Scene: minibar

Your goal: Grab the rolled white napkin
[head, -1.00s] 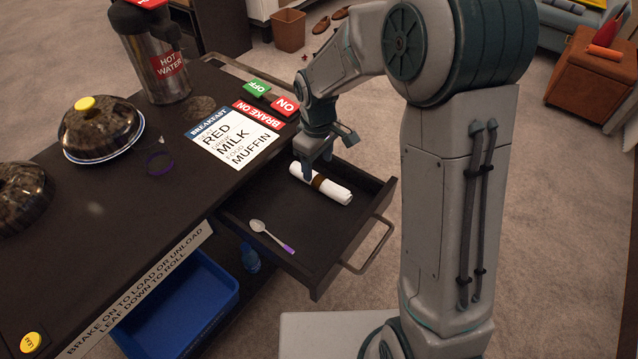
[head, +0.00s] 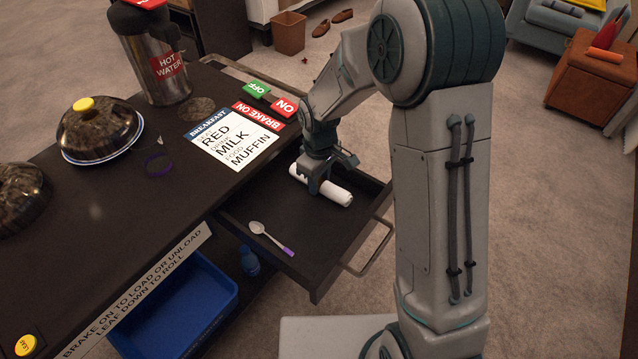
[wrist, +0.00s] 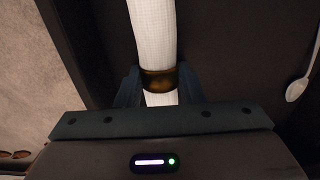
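The rolled white napkin (head: 336,193) lies in the open drawer (head: 290,272), near its back side. In the wrist view the napkin (wrist: 152,30) runs up the picture, with a brown-gold band (wrist: 158,79) around it. My gripper (head: 321,187) is low over the napkin's middle. In the wrist view my gripper (wrist: 158,88) has one finger on each side of the napkin at the band. The fingers look spread, with small dark gaps beside the roll. The fingertips' lower ends are hidden.
A spoon (head: 270,238) with a purple handle end lies in the same drawer; it also shows in the wrist view (wrist: 299,88). The drawer handle (head: 370,250) sticks out at the front. The cart top (head: 120,215) holds a hot water flask (head: 157,65) and a domed dish (head: 98,128).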

